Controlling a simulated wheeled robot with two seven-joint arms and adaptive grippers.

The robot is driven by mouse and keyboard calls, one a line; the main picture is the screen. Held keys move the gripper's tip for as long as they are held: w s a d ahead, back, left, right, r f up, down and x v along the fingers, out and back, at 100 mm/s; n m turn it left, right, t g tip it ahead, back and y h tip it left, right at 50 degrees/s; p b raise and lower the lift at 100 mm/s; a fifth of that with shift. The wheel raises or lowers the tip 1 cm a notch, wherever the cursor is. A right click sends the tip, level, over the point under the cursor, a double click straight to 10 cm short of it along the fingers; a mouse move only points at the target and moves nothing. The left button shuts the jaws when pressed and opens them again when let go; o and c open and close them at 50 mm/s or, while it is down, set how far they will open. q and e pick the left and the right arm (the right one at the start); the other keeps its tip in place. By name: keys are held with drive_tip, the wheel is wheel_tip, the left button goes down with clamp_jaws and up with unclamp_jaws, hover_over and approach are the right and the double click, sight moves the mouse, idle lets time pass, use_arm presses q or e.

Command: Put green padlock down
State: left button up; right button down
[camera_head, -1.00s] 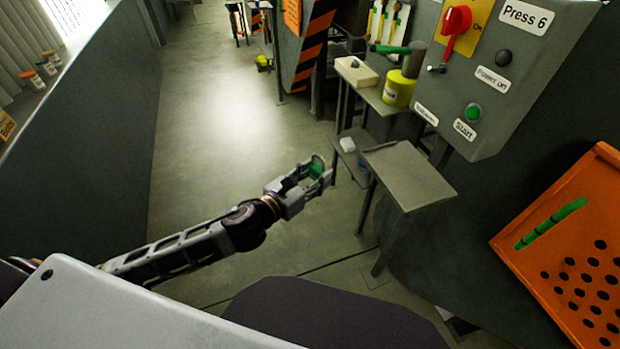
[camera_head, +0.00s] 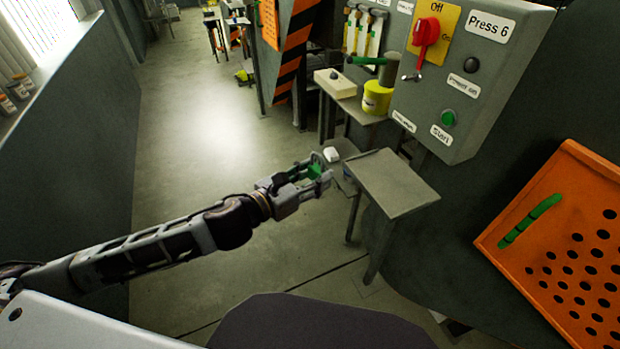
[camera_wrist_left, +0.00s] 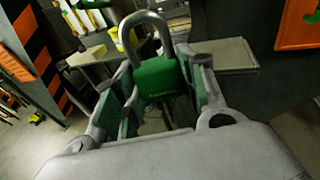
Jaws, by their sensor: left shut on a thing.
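The green padlock (camera_wrist_left: 157,78) is between the fingers of my left gripper (camera_wrist_left: 150,95), its metal shackle pointing up in the left wrist view. In the head view my left gripper (camera_head: 318,178) is shut on the padlock (camera_head: 314,171), held over the floor just left of a small grey table (camera_head: 392,182). The gripper hides part of the padlock there. The small table's top is bare, and it also shows in the left wrist view (camera_wrist_left: 232,55), right of the padlock. My right gripper is not in view.
The Press 6 control panel (camera_head: 460,110) with a red switch (camera_head: 426,38) hangs behind the small table. Beyond it, a bench holds a yellow container (camera_head: 377,98) and a pale box (camera_head: 335,83). An orange perforated panel (camera_head: 575,240) stands at right. Floor at left is clear.

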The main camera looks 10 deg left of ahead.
sight(321, 170)
use_arm(q)
drive_tip(key=shift+d+r, duration=0.3)
drive_tip(key=shift+r, duration=0.15)
drive_tip(key=shift+d+r+m+g+h, duration=0.25)
drive_tip(key=shift+r+m+g+h, duration=0.05)
drive_tip(key=shift+r, duration=0.1)
drive_tip(key=shift+d+r, duration=0.25)
drive_tip(key=shift+r, duration=0.1)
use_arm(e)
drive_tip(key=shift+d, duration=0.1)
use_arm(q)
drive_tip(key=shift+d, duration=0.1)
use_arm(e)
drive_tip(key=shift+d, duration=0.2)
use_arm(q)
drive_tip(key=shift+m+h, duration=0.3)
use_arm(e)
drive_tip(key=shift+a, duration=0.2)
